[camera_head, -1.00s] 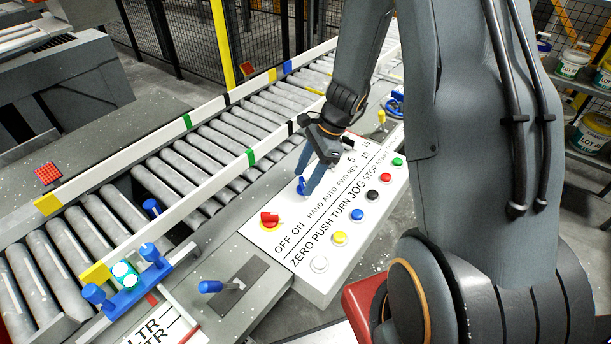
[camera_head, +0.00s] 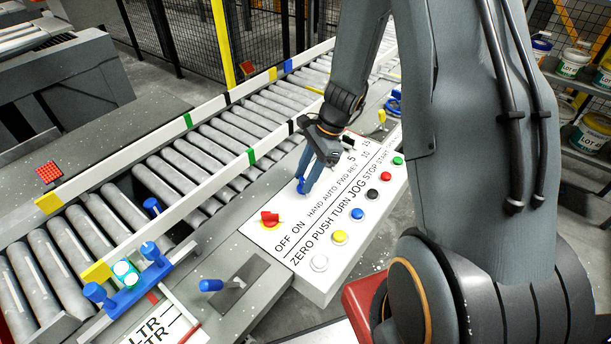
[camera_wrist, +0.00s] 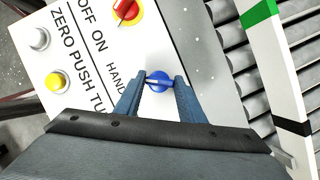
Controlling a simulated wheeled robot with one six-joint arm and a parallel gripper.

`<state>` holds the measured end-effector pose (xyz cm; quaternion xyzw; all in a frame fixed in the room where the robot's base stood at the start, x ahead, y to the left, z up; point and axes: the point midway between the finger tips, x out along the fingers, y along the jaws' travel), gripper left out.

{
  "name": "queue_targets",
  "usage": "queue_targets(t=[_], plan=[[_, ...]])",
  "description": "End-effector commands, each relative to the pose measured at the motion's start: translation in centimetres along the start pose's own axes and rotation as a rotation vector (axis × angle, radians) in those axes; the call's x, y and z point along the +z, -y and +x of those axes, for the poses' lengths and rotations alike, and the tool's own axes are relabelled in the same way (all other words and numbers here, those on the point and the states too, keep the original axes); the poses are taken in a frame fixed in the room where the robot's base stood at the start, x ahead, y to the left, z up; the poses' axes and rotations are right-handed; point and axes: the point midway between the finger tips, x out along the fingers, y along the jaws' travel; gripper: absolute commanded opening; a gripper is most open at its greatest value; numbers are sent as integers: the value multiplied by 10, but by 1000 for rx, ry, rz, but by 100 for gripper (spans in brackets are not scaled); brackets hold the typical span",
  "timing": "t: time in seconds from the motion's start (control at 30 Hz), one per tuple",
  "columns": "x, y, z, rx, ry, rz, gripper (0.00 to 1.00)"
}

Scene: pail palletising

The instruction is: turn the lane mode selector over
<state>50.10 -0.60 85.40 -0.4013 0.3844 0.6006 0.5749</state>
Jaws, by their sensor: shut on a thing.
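The lane mode selector is a small blue rotary knob (camera_wrist: 159,86) on the white control panel (camera_head: 318,268), beside the HAND and AUTO lettering. In the wrist view its pale-marked handle lies roughly across the gap between my fingers. My gripper (camera_wrist: 160,78) is shut on this knob, with one blue-grey finger on each side. In the head view my gripper (camera_head: 305,186) reaches down to the panel from the upper right, and its fingers partly hide the knob.
A red selector (camera_head: 269,219) sits close by at OFF/ON. A row of coloured push buttons, among them a yellow one (camera_head: 340,237), runs along the panel's near side. The roller conveyor (camera_head: 215,150) with its white rail lies behind. A blue-handled lever (camera_head: 211,285) stands left of the panel.

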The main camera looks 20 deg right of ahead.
Motion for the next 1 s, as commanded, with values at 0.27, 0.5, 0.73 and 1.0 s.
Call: queue_targets(t=[0.27, 0.5, 0.73, 1.0], plan=[[0, 2, -1, 75, 0, -182, 14], [1, 4, 0, 162, 0, -394, 14], [2, 5, 0, 246, -1, -597, 14], [3, 6, 1, 338, 0, -818, 14]])
